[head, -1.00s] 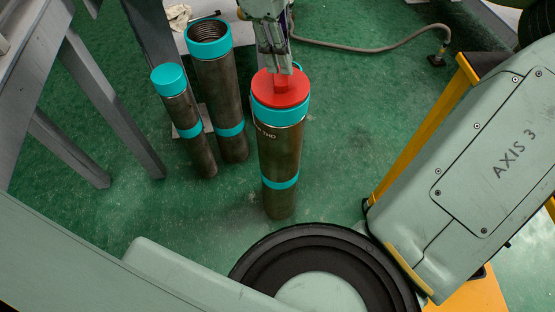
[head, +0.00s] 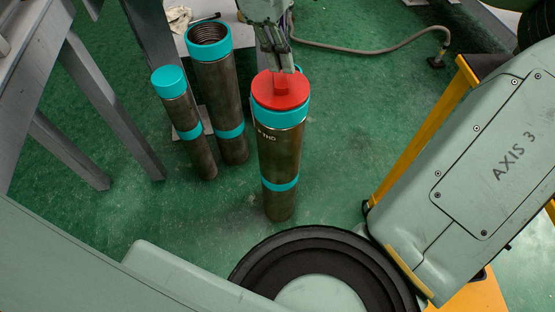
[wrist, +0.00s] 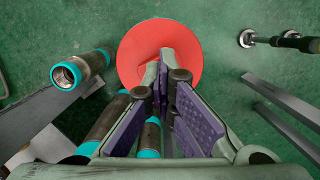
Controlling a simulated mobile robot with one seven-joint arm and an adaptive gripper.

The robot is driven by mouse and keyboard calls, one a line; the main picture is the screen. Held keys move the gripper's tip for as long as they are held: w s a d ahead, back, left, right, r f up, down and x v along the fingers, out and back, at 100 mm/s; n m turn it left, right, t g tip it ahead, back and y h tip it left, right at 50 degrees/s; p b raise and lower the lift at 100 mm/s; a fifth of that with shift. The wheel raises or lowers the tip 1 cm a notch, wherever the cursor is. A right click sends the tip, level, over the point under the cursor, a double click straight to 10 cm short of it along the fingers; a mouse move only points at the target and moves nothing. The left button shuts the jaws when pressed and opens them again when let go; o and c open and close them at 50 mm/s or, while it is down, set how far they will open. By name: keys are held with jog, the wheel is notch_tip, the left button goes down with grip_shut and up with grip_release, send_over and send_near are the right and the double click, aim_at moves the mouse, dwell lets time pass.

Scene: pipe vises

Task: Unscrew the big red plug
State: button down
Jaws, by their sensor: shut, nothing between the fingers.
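The big red plug (head: 266,96) sits in the teal-collared top of an upright dark metal pipe (head: 280,155) in the middle of the head view. It has a raised block on its top. In the wrist view the plug (wrist: 135,60) shows as a round red disc beyond the fingers. My gripper (head: 287,71) points down at the raised block from above, and its tips overlap the block's far side in the picture. In the wrist view my gripper (wrist: 172,62) has its purple-padded fingers close together at the tips. Nothing shows held between them. Whether the tips touch the block is unclear.
An open teal-topped pipe (head: 222,100) and a smaller teal-capped pipe (head: 188,125) stand to the left. A grey bench leg (head: 118,115) is farther left. A yellow-edged frame (head: 425,125) and a hose (head: 370,47) are to the right. Green floor lies between.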

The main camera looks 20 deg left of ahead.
dwell(0.4)
jog(key=n+t, duration=0.1)
jog(key=n, duration=0.9)
jog(key=shift+t+y, duration=0.4)
jog(key=n, duration=0.4)
jog(key=shift+y, duration=0.4)
jog(key=shift+n, duration=0.4)
jog(key=n, duration=0.2)
jog(key=shift+n+y, duration=0.3)
jog(key=shift+n, duration=0.1)
jog(key=n, duration=0.4)
jog(key=shift+r+y, duration=0.1)
jog(key=shift+y, duration=0.3)
jog(key=n, duration=0.3)
jog(key=n+y+p, duration=0.1)
jog(key=n, duration=0.3)
jog(key=shift+g, duration=0.3)
